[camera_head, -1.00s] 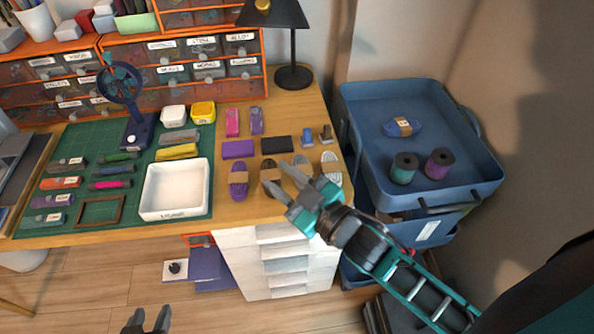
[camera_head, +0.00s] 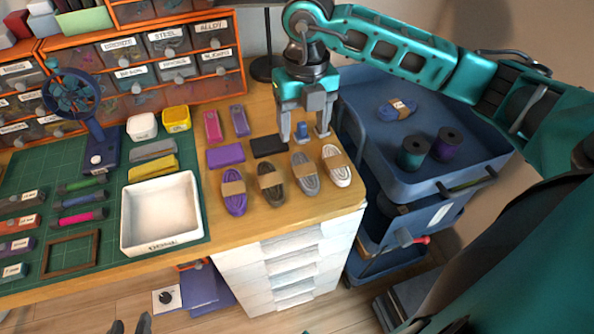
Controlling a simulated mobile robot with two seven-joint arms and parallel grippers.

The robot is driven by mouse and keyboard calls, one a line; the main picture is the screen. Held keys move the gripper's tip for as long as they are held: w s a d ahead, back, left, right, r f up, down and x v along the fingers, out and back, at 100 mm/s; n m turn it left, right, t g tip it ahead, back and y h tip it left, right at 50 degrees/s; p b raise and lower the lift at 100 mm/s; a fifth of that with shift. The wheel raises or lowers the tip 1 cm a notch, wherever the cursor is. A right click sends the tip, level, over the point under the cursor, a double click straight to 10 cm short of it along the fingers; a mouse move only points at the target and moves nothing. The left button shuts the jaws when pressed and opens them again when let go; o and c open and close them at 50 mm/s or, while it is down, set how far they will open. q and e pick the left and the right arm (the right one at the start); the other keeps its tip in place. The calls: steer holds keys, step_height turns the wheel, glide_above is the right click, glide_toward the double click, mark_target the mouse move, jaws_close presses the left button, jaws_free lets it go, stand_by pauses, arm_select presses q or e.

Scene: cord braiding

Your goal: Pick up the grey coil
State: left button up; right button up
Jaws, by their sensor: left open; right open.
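The grey coil (camera_head: 304,172) lies on the wooden table with a tan band around its middle. It sits between a dark coil (camera_head: 271,188) on its left and a white coil (camera_head: 337,166) on its right. My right gripper (camera_head: 304,137) is open and points down just behind the grey coil, its fingers apart from it. A small blue item (camera_head: 302,129) shows between its fingers; I see no grip on it. Only the tips of my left gripper (camera_head: 131,326) show at the bottom edge, open and far from the coils.
A purple coil (camera_head: 233,192) lies left of the dark one. A white tray (camera_head: 126,222) stands on the green mat (camera_head: 106,260). A blue bin (camera_head: 440,187) with two spools and a blue coil stands right of the table. Labelled drawers line the back.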

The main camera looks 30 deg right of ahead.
mark_target(305, 169)
steer(key=f, duration=0.4)
steer(key=f+b, duration=0.1)
steer(key=f, duration=0.7)
steer(key=shift+d+f, duration=0.35)
steer(key=shift+c, duration=0.2)
steer(key=c, duration=0.9)
